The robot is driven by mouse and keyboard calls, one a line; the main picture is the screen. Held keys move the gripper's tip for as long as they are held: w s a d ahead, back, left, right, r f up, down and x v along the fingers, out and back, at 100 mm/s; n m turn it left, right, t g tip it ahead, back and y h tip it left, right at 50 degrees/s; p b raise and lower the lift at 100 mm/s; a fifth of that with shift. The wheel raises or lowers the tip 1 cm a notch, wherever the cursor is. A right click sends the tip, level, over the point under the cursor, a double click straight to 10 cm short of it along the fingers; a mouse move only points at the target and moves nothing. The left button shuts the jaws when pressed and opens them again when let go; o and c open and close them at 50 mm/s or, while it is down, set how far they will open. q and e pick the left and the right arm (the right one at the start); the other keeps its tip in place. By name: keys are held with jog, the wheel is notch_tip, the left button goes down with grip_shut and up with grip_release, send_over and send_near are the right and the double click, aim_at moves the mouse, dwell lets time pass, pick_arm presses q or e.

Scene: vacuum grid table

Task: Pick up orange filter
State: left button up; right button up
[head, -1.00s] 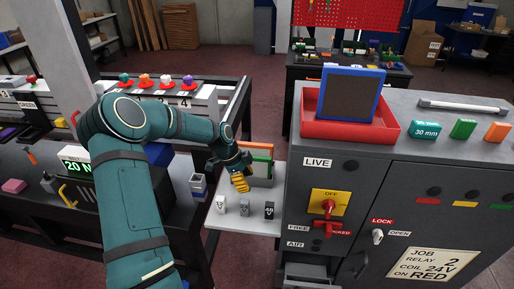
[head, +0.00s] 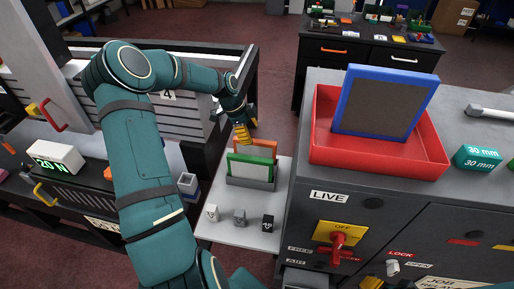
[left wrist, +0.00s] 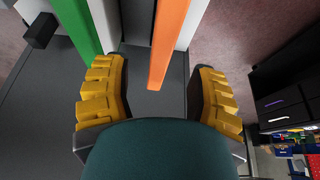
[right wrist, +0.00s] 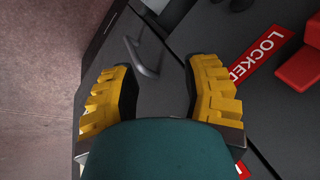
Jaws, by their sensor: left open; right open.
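The orange filter (head: 266,146) stands upright in a grey rack (head: 250,182) on a white side table, behind the green-framed filter (head: 251,162). My left gripper (head: 243,135) is open, just above the rack's left part. In the left wrist view, the orange filter's edge (left wrist: 168,40) shows as a strip between my left gripper's spread yellow fingers (left wrist: 158,95), nearer the right one. The green filter's edge (left wrist: 77,25) lies outside the left finger. My right gripper (right wrist: 155,95) is open and empty, beside the grey cabinet's front.
A blue-framed filter (head: 385,103) leans in a red tray (head: 380,158) on the grey cabinet (head: 300,150), right of the rack. Several small blocks (head: 239,218) stand on the side table's front. A red and yellow switch (head: 338,236) juts from the cabinet front.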

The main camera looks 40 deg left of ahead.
aim_at(257, 149)
pick_arm(q)
jog(key=shift+x, duration=1.05)
jog(key=x, duration=0.5)
jog(key=shift+f, duration=0.15)
jog(key=shift+f, duration=0.25)
grip_shut()
